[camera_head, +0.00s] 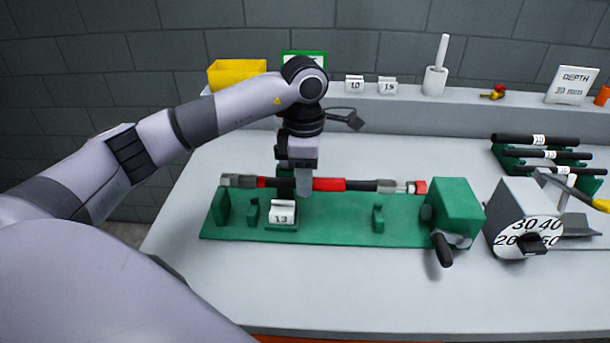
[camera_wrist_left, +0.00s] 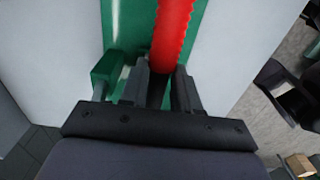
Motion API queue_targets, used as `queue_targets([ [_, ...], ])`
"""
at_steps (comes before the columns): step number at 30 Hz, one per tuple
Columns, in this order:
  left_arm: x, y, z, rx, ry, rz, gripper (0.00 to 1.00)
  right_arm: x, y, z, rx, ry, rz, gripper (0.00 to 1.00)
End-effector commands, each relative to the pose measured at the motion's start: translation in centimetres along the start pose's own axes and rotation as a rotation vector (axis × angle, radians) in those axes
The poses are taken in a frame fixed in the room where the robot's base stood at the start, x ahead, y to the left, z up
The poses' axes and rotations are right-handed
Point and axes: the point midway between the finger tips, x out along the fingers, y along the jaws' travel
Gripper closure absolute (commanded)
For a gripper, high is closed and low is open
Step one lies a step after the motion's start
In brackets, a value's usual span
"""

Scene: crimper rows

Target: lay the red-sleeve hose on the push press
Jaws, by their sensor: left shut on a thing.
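The red-sleeve hose (camera_head: 328,184) has black stretches, a red sleeve in the middle and grey metal end fittings. It lies level above the green push press (camera_head: 335,232), lined up along it. My left gripper (camera_head: 303,186) comes down from above and is shut on the hose left of its middle. In the left wrist view the red sleeve (camera_wrist_left: 173,35) runs up from between the fingers (camera_wrist_left: 160,85). The hose's right end is close to the press's green end block (camera_head: 455,206); I cannot tell whether the hose rests on the supports. My right gripper is not in view.
A dial block (camera_head: 523,220) stands right of the press. Black hoses (camera_head: 540,140) lie on a green rack at the back right. A yellow bin (camera_head: 237,73) and a white cup (camera_head: 435,80) stand behind. The front table is clear.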

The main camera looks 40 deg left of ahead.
Motion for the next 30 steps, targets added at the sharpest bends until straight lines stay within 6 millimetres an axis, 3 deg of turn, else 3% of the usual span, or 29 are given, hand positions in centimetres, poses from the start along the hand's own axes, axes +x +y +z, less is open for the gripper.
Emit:
queue_targets([
  [12,3.6,0.0,0.0,-0.001,-0.001,0.001,1.00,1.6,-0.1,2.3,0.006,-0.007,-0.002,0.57],
  [18,5.3,0.1,0.0,-0.001,-0.002,0.002,1.00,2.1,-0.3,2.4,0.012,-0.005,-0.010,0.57],
  [30,6.0,0.1,0.0,-0.001,-0.002,0.002,1.00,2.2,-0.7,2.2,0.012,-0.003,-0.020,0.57],
])
